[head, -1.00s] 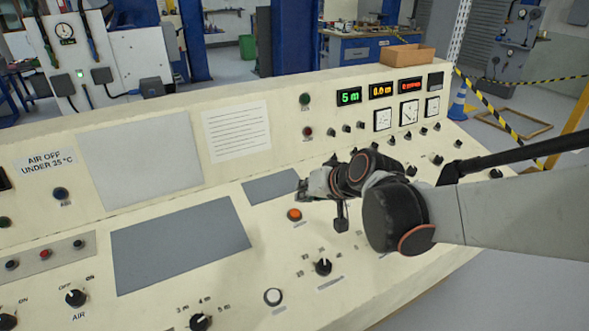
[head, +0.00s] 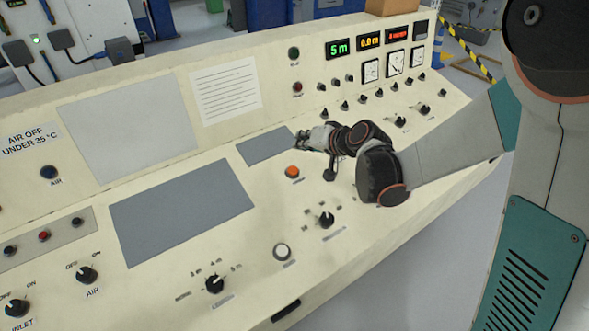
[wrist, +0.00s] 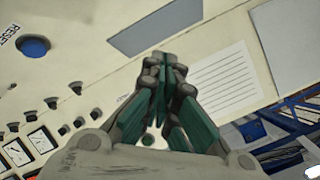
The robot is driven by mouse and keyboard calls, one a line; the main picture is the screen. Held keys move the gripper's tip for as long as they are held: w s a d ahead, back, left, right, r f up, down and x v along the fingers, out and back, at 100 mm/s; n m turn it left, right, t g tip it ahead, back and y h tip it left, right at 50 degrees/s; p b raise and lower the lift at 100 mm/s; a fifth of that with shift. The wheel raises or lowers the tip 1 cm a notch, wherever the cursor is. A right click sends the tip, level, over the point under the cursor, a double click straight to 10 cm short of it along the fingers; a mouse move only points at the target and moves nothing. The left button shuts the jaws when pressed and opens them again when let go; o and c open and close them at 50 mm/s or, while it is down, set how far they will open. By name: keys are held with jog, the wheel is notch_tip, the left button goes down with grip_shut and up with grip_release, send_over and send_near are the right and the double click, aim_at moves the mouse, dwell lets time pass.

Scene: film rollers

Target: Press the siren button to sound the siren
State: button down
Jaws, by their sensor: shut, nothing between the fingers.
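An orange round button (head: 292,172) sits on the sloped cream console, with a label too small to read. A white round button (head: 282,252) sits lower on the slope, its label also unreadable. I cannot tell which button is the siren's. My gripper (head: 301,143) is just beyond the orange button in the head view, near the right end of a small grey panel. In the wrist view my gripper (wrist: 161,62) is shut and empty, its fingertips together over the console. It does not visibly touch a button.
A blue button (wrist: 33,47) marked RESET shows in the wrist view. A blue AIR button (head: 48,172) is at left. A dark knob (head: 326,219) stands right of the orange button. A printed sheet (head: 225,92) and lit displays (head: 369,41) are on the upright face.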

aim_at(297, 171)
jog(key=f+b, duration=0.2)
jog(key=f, duration=0.1)
jog(key=w+f+b, duration=0.1)
jog(key=f+b, duration=0.1)
jog(key=a+f+b, duration=0.1)
jog(key=f+b, duration=0.1)
jog(key=f, duration=0.1)
jog(key=shift+w+f, duration=0.3)
jog(key=shift+w, duration=0.05)
dwell(1.4)
jog(key=shift+a+f+b, duration=0.1)
jog(key=shift+f+b, duration=0.3)
jog(key=shift+b, duration=0.2)
jog(key=shift+w+f+b, duration=0.1)
jog(key=shift+f+b, duration=0.3)
jog(key=shift+f, duration=0.05)
dwell(0.4)
jog(key=shift+r, duration=0.15)
jog(key=shift+r+p, duration=0.55)
jog(key=shift+r, duration=0.2)
